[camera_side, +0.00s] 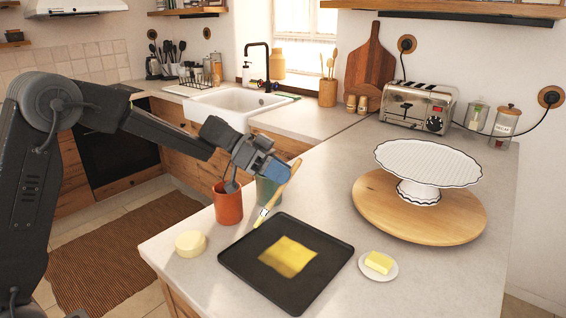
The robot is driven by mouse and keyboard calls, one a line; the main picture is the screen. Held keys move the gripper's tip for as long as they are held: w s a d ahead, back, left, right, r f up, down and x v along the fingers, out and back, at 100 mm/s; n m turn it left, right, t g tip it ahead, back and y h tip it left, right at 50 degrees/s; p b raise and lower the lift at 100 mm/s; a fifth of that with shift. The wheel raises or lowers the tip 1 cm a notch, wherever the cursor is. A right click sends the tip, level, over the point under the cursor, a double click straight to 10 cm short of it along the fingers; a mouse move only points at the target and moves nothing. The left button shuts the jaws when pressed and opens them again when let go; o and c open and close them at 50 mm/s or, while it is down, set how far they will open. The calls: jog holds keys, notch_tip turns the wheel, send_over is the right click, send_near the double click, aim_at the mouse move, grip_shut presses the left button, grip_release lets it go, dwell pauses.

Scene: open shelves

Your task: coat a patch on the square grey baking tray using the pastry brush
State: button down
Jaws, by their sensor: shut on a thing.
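The square baking tray (316,240) is dark grey and lies flat on the counter. A yellow patch (288,256) covers its middle. My gripper (283,178) is shut on the pastry brush (268,208), which has a light wooden handle. The brush hangs tilted, handle end up to the right and bristle end down to the left, beside the tray's far left edge. I cannot tell whether the bristles touch the counter.
A pale round block (190,243) sits left of the tray. Butter on a small dish (378,268) is at its right. A white cake stand (420,190) on a round wooden board (470,222) takes up the right side.

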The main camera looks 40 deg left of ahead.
jog(key=shift+f, duration=0.4)
